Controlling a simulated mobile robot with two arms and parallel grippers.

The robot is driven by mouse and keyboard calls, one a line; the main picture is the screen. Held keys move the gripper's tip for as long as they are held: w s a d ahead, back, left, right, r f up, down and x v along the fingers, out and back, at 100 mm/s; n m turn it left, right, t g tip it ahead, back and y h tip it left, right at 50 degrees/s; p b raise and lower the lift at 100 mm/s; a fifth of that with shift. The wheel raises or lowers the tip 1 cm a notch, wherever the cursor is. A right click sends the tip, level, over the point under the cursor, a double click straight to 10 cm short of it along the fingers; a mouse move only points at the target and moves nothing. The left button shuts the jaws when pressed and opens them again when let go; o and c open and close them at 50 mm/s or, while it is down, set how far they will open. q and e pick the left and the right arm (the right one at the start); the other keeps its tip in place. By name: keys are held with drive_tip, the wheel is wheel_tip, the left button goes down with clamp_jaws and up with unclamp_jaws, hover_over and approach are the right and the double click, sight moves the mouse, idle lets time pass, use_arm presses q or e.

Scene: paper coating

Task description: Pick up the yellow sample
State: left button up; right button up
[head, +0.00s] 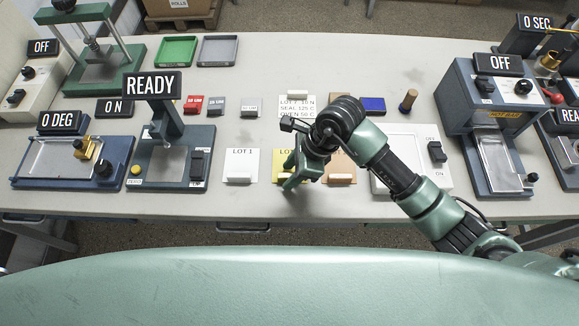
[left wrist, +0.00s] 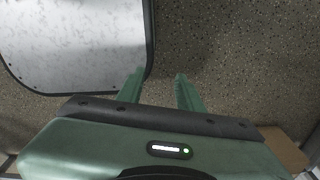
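The yellow sample (head: 279,158) is a yellow card lying near the front edge of the table in the head view. It sits between the white LOT 1 card (head: 241,160) and an orange-brown card (head: 343,174). My right gripper (head: 292,184) is over the yellow card's right and front part and hides much of it. I cannot tell whether its fingers touch the card or how far apart they are. My left gripper (left wrist: 158,78) shows in the left wrist view with its two fingers apart and nothing between them. It is outside the head view.
A READY press (head: 172,150) and a 0 DEG device (head: 62,160) stand to the left. A white panel with a switch (head: 405,178) lies to the right, partly behind my right arm. An OFF machine (head: 488,110) stands beyond it. The back middle of the table (head: 330,62) is clear.

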drive_tip(key=shift+s, duration=0.1)
drive_tip(key=shift+c, duration=1.2)
clamp_jaws()
